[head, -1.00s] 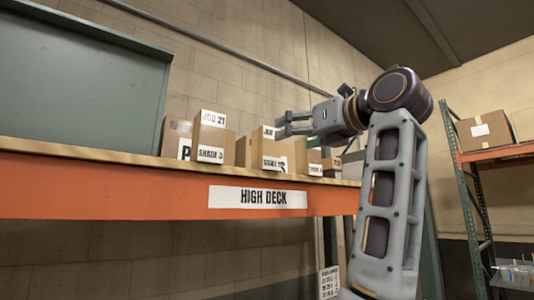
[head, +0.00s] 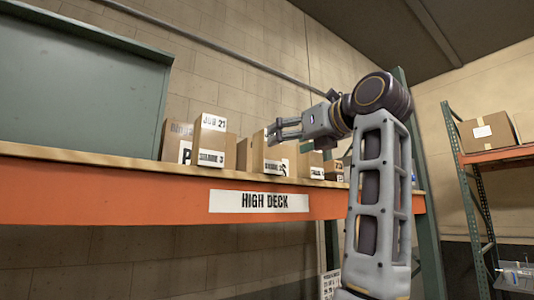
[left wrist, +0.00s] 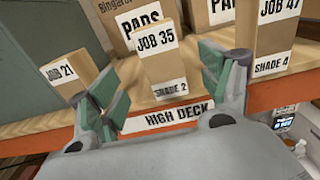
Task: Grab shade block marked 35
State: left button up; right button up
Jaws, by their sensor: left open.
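The block marked JOB 35 (left wrist: 159,58), a tan carton with white labels reading JOB 35 and SHADE 2, stands upright on the shelf in the middle of the left wrist view. In the head view it appears to be the block (head: 272,166) just below my gripper. My left gripper (head: 271,133) is open in front of its upper part. In the left wrist view its green-padded fingers (left wrist: 162,82) frame the block from either side. Nothing is held, and contact cannot be told. My right gripper is not in view.
The JOB 21 block (head: 211,140) stands to the left and the JOB 47 block (left wrist: 272,35) to the right. Larger cartons marked PADS (left wrist: 142,17) stand behind. The orange beam (head: 120,195) with the HIGH DECK sign (head: 258,202) runs along the shelf front.

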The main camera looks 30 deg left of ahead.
aim_at(267, 149)
pick_arm(q)
jog(key=shift+p+x, duration=0.4)
jog(key=shift+x, duration=2.05)
jog(key=shift+a, duration=0.1)
jog(key=shift+p+x, duration=0.95)
jog(key=shift+x, duration=0.9)
jog(key=shift+w+a+f, duration=0.15)
jog(key=shift+w+a, duration=0.2)
jog(key=shift+a, duration=0.2)
jog(key=c, duration=1.3)
jog(key=shift+o, duration=0.2)
jog(key=shift+r, duration=5)
